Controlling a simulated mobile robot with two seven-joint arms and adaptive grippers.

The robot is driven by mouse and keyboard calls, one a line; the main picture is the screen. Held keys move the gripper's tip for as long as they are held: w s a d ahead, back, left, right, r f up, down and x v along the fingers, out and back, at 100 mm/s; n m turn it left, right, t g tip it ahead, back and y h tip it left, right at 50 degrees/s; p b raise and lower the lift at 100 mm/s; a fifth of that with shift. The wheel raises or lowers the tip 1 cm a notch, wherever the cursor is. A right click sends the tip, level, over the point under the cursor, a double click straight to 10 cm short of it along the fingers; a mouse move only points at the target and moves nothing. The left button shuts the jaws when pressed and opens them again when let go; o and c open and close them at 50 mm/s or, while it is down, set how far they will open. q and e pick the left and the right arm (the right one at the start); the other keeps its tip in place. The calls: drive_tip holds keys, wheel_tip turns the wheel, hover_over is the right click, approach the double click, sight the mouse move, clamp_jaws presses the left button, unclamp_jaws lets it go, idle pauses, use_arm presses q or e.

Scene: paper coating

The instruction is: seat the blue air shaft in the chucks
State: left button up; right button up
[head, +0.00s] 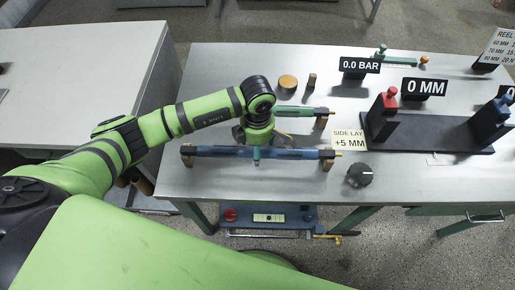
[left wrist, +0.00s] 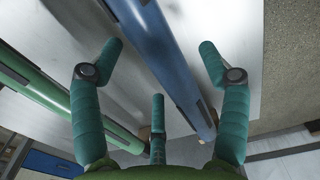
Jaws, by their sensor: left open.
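The blue air shaft (head: 215,151) lies across wooden rests on the near part of the table, with its tip to the right. My left gripper (head: 257,151) is above the middle of the shaft. In the left wrist view its teal fingers (left wrist: 164,46) are spread, with the blue shaft (left wrist: 172,60) running between them; contact cannot be told. The chucks, one with a red top (head: 384,122) and one with a blue top (head: 490,122), stand apart on a dark base at the right. My right gripper is not in view.
A green shaft (head: 295,112) lies behind the blue one and shows at left in the wrist view (left wrist: 55,95). A "SIDE LAY +5 MM" card (head: 348,139) and a black knob (head: 359,175) are near the shaft's right end. Signs (head: 361,65) stand at the back.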

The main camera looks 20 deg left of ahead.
use_arm(q)
drive_tip(key=shift+f, duration=0.25)
clamp_jaws()
drive_tip(key=shift+r, duration=0.1)
